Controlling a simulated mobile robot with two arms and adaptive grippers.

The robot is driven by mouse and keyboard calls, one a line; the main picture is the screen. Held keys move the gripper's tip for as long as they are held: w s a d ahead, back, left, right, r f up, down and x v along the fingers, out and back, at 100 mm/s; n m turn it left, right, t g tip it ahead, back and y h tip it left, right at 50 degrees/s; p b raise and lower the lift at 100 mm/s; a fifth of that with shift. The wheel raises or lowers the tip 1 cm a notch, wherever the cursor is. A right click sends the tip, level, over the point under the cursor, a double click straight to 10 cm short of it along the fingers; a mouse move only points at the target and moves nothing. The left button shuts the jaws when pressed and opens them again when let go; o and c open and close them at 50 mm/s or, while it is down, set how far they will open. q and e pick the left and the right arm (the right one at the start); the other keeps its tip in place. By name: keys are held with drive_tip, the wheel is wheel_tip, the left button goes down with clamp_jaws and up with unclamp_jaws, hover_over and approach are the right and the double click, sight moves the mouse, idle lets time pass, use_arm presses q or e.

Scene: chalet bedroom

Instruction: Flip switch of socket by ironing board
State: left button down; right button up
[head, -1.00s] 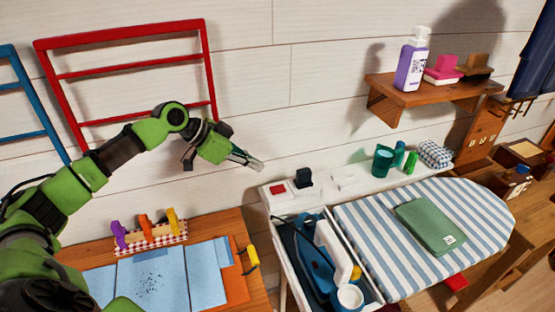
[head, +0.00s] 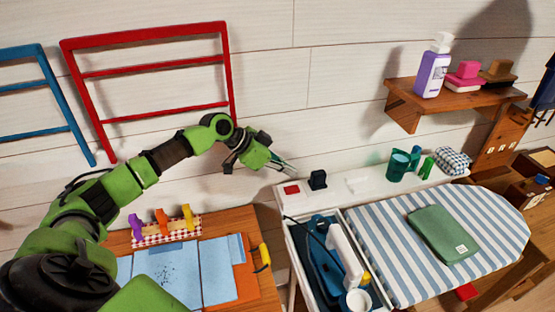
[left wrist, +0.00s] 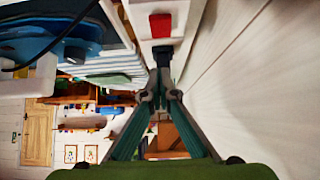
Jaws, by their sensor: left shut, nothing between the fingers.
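The red switch (head: 291,189) sits on the left end of the white socket strip (head: 360,187) at the back of the ironing board (head: 486,236). A black plug (head: 318,180) stands just right of the switch. My left gripper (head: 288,170) is shut and empty, its fingertips close by the switch, seen slightly above it in the head view. I cannot tell whether they touch anything. In the left wrist view, the red switch (left wrist: 161,25) and black plug (left wrist: 163,54) show beyond the closed fingertips (left wrist: 160,92). My right gripper is not in view.
A blue iron (head: 318,255) and a white cup (head: 358,300) lie in the tray beside the board. A wooden shelf (head: 455,103) juts from the wall above. The plank wall is close behind my gripper.

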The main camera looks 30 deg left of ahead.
sight(294, 190)
use_arm(q)
drive_tip(key=f, duration=0.1)
drive_tip(key=w+d+f+p, duration=0.1)
drive_tip(key=f, duration=0.3)
drive_tip(key=shift+w+d+p, duration=0.2)
drive_tip(key=shift+w+p, duration=0.05)
drive_tip(key=shift+p, duration=0.1)
drive_tip(key=shift+f, duration=0.5)
